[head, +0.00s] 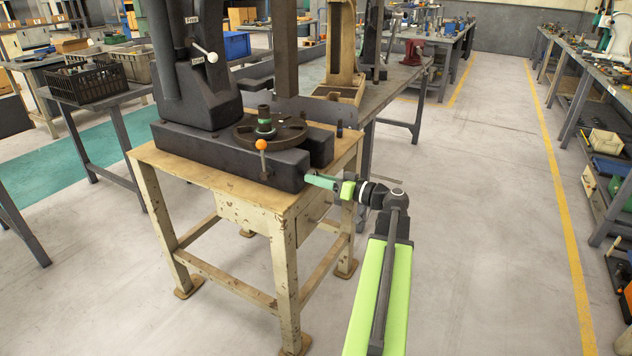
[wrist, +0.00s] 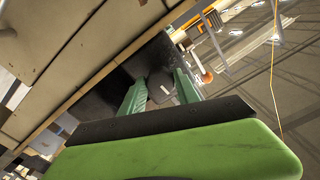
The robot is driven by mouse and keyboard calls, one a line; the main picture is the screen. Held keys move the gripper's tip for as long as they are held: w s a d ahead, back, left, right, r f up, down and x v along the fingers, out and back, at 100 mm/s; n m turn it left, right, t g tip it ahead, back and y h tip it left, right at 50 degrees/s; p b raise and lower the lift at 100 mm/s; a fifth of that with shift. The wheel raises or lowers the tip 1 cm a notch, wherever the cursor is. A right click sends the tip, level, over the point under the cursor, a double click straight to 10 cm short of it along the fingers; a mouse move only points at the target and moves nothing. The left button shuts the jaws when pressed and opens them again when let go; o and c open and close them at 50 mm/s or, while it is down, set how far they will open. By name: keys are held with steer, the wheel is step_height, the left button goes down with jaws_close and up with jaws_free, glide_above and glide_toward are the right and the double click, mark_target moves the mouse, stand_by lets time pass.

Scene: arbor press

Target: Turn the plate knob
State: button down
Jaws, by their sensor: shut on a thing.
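The plate knob (head: 261,145) is an orange ball on a short stem at the front of the round dark plate (head: 288,131) on the press base. My gripper (head: 314,181) is at the right front corner of the dark press base (head: 240,162), to the right of and lower than the knob. In the wrist view its green fingers (wrist: 160,80) stand apart, with a dark grey part (wrist: 162,92) between them that looks like the base. An orange ball (wrist: 207,76), likely the knob, shows outside the right finger. The exact contact is hard to see.
The press stands on a worn cream table (head: 150,158) with a wooden top. A small dark peg (head: 339,129) stands at the table's right edge. A grey workbench (head: 400,78) is behind. The floor (head: 480,200) to the right is clear.

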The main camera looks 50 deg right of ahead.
steer(key=m, duration=1.2)
steer(key=shift+a+r, duration=0.1)
steer(key=shift+m, duration=0.3)
stand_by(0.3)
steer(key=c, duration=0.9)
jaws_free()
steer(key=v, duration=1.7)
steer(key=shift+s, duration=0.25)
